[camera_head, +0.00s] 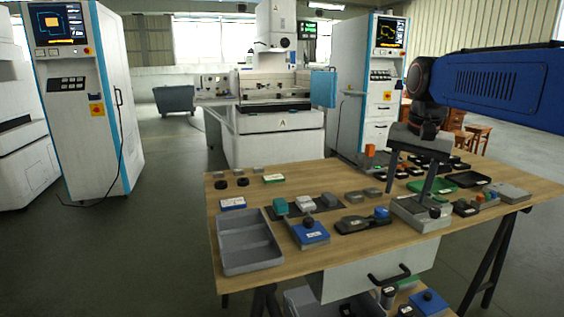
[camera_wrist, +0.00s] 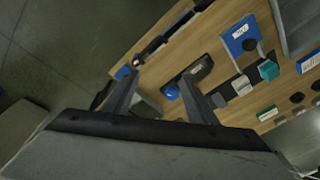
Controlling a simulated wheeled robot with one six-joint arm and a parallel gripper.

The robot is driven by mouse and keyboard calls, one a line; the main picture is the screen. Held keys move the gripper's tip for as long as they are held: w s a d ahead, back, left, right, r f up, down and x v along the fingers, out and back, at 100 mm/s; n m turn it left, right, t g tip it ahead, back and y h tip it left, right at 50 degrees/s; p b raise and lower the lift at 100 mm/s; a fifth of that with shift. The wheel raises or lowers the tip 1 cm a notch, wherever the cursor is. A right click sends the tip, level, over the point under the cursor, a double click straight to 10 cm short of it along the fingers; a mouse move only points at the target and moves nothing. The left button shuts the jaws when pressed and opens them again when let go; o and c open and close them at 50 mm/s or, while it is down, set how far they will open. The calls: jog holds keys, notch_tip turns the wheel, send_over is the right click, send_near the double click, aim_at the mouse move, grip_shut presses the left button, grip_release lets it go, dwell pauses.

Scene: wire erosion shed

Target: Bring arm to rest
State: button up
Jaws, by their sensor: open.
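My gripper (camera_head: 411,172) hangs from the blue arm (camera_head: 495,85) over the right part of the wooden table (camera_head: 290,253). Its two fingers point down and stand apart with nothing held between them. The fingertips are close above or beside a grey box with a dark knob (camera_head: 420,214); I cannot tell if they touch it. In the wrist view the open fingers (camera_wrist: 160,92) reach toward the tabletop. A dark holder with a blue knob (camera_wrist: 172,93) shows between them.
A grey divided tray (camera_head: 247,247) lies at the table's left corner, beside a blue box (camera_head: 308,233). Several small parts and trays cover the right side. A drawer (camera_head: 372,275) is under the front edge. Machine cabinets (camera_head: 80,100) stand behind. Floor left of the table is clear.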

jog(key=s+f+n+t, duration=0.3)
jog(key=s+f+n, duration=0.3)
jog(key=s+f, duration=1.3)
jog(key=s+a, duration=0.1)
jog(key=s, duration=0.2)
jog(key=shift+f, duration=0.25)
jog(key=shift+s, duration=0.1)
jog(key=shift+c, duration=0.4)
